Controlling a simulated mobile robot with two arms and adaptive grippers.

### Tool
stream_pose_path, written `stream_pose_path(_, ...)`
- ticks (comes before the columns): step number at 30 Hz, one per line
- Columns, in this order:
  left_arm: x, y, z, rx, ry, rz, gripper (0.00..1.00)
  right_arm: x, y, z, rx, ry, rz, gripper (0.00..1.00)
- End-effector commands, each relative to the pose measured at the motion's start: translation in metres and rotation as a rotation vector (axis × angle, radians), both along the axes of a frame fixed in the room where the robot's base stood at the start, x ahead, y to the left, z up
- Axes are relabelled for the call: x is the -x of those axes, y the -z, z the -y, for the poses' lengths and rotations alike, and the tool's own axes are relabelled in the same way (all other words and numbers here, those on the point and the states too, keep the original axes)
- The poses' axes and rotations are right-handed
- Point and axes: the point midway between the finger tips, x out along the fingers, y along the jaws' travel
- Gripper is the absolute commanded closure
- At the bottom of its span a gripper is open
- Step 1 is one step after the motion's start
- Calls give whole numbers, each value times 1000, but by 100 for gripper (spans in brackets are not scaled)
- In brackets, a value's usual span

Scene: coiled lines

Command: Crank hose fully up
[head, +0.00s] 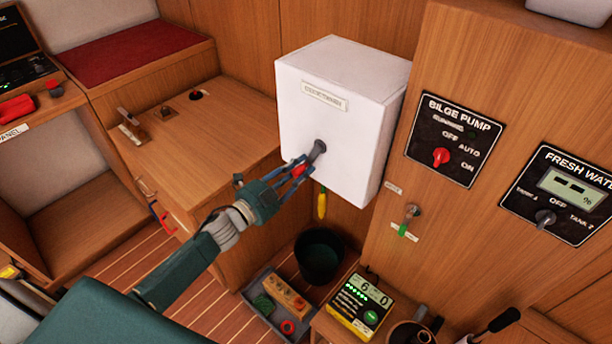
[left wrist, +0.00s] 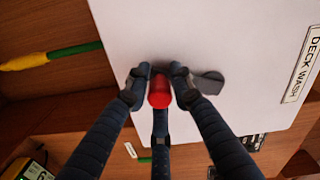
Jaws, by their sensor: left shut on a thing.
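A white box (head: 345,105) labelled DECK WASH hangs on the wood wall; it fills much of the left wrist view (left wrist: 230,35). A grey crank arm (head: 319,149) with a red knob (left wrist: 160,93) is on its front face. My left gripper (head: 300,168) is shut on the red knob, its fingers around it. Below the box hangs the hose's yellow nozzle (head: 322,205). In the left wrist view a short green length of hose (left wrist: 76,49) runs from the nozzle to the box edge. Any hose inside the box is hidden. My right gripper is not in view.
A dark bucket (head: 319,262) stands on the floor below the box, beside a grey tray (head: 262,318) of small items. A bilge pump panel (head: 455,140) and a small tap (head: 410,212) are on the wall to the right. A wooden counter (head: 190,135) is at left.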

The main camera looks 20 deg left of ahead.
Motion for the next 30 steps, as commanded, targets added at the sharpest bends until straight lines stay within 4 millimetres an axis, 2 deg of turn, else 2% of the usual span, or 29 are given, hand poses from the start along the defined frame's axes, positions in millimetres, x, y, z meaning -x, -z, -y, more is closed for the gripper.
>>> stream_pose_path(2, 0, 2, -3, -77, 5, 22, 100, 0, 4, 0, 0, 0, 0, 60)
stream_pose_path(15, -8, -19, -27, -472, 5, 164, 100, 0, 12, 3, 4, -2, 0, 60)
stream_pose_path(30, -13, -47, -40, -842, 6, 299, 100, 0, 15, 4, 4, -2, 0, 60)
